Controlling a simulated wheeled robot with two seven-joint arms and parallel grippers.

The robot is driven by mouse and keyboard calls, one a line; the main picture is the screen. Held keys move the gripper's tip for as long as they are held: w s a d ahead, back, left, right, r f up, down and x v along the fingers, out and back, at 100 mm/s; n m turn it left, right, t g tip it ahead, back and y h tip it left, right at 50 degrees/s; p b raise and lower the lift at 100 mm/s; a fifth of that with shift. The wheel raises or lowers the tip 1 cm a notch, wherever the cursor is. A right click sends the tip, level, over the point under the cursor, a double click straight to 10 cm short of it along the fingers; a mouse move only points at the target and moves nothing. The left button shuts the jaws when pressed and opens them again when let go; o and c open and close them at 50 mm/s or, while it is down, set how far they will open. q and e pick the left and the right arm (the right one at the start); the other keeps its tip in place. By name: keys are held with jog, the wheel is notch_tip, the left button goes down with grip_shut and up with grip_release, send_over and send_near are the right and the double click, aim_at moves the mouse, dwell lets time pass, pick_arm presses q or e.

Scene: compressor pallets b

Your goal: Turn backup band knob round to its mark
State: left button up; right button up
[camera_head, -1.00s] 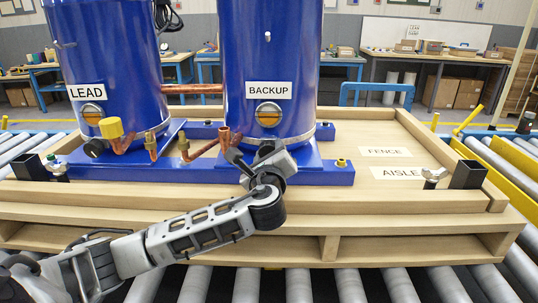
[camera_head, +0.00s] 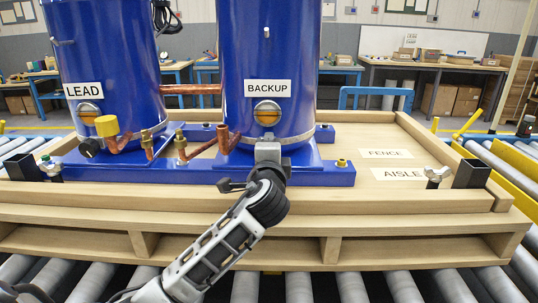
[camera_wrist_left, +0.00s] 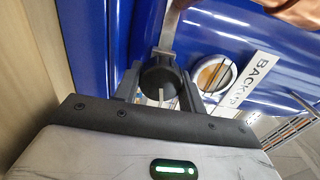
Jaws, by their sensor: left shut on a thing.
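The backup band knob (camera_wrist_left: 160,82) is black and round, with a pale pointer line, at the foot of the blue BACKUP tank (camera_head: 268,60). In the head view my gripper hides the knob. My left gripper (camera_head: 268,150) reaches the front of this tank's base. In the left wrist view its two fingers (camera_wrist_left: 162,84) are on either side of the knob, shut on it. The metal band (camera_wrist_left: 170,28) runs beside the knob. I cannot make out the knob's mark. My right gripper is not in view.
Copper pipes (camera_head: 181,147) rise close left of my gripper. The wooden pallet's front rail (camera_head: 380,202) passes below my wrist. The pallet floor at right is mostly clear.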

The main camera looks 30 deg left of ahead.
pick_arm(q)
jog(key=n+b, duration=0.1)
jog(key=n, duration=0.5)
jog(key=shift+f+b, duration=0.1)
jog(key=shift+b, duration=0.2)
jog(key=n+b, duration=0.1)
jog(key=n, duration=0.5)
dwell(0.4)
jog(key=o, duration=1)
jog(key=shift+r, duration=0.25)
jog(key=shift+c, duration=0.2)
jog(key=shift+s, duration=0.1)
